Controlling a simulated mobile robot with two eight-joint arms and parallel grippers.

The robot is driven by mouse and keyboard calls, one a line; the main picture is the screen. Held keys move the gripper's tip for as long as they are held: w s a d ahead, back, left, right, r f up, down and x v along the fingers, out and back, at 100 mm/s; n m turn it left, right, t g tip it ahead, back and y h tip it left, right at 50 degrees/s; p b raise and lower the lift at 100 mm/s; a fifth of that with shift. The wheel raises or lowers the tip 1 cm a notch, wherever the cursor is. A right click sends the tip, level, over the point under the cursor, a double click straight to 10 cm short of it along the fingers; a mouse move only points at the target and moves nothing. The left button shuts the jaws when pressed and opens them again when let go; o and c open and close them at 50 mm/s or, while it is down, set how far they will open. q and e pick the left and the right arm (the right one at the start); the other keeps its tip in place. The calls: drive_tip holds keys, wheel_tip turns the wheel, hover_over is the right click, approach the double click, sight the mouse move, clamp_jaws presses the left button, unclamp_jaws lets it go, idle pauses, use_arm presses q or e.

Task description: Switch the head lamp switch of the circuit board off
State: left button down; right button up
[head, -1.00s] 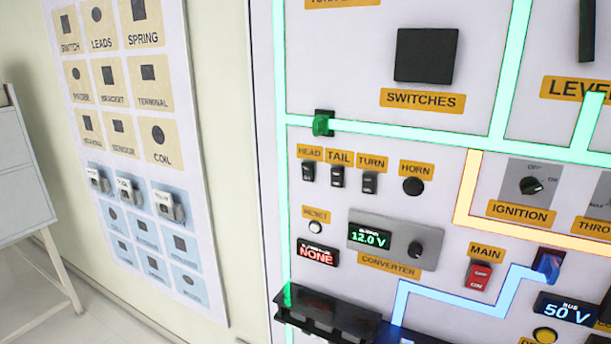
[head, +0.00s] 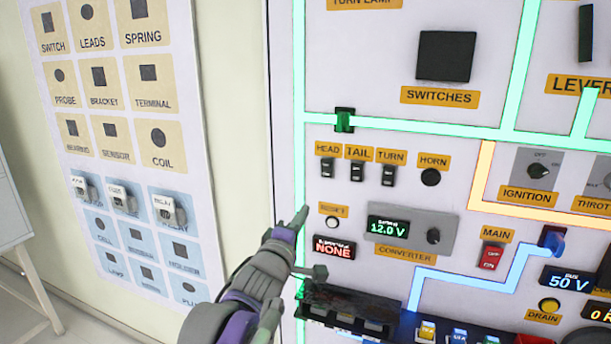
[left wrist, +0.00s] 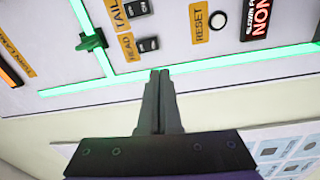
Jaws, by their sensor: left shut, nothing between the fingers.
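The head lamp switch (head: 327,168) is a small black rocker under the orange HEAD label (head: 328,148) on the white circuit board. It also shows in the left wrist view (left wrist: 148,44), close beyond my fingertips. My left gripper (head: 303,213) is shut and empty. It points up, below and left of the switch and apart from it in the picture, near the green vertical strip. Its two fingers lie together in the left wrist view (left wrist: 160,74). The rocker's position is too small to tell. My right gripper is not in view.
The tail switch (head: 357,172) and turn switch (head: 388,176) stand right of the head switch. Below are the reset button (head: 332,222), a red NONE display (head: 334,248) and the converter (head: 410,233). A dark tray (head: 350,300) sticks out low. A parts board (head: 110,110) hangs at left.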

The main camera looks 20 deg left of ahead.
sight(326, 165)
use_arm(q)
drive_tip(key=r, duration=0.1)
drive_tip(key=w+r+n+t, duration=0.1)
drive_tip(key=shift+a+r+h, duration=0.1)
drive_tip(key=shift+r+h, duration=0.2)
drive_tip(key=shift+r, duration=0.1)
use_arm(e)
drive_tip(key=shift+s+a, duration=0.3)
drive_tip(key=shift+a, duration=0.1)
use_arm(q)
drive_tip(key=w, duration=0.4)
drive_tip(key=w+r+p, duration=0.1)
drive_tip(key=w, duration=0.3)
drive_tip(key=w+r+p, duration=0.1)
drive_tip(key=w, duration=0.3)
drive_tip(key=shift+w+d+r, duration=0.1)
drive_tip(key=shift+w+d, duration=0.15)
drive_tip(key=shift+w, duration=0.15)
drive_tip(key=shift+w+p, duration=0.3)
drive_tip(key=shift+w, duration=0.25)
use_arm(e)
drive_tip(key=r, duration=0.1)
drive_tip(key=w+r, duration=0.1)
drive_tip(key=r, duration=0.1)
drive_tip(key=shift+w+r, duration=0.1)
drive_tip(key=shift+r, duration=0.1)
use_arm(q)
drive_tip(key=shift+s, duration=0.1)
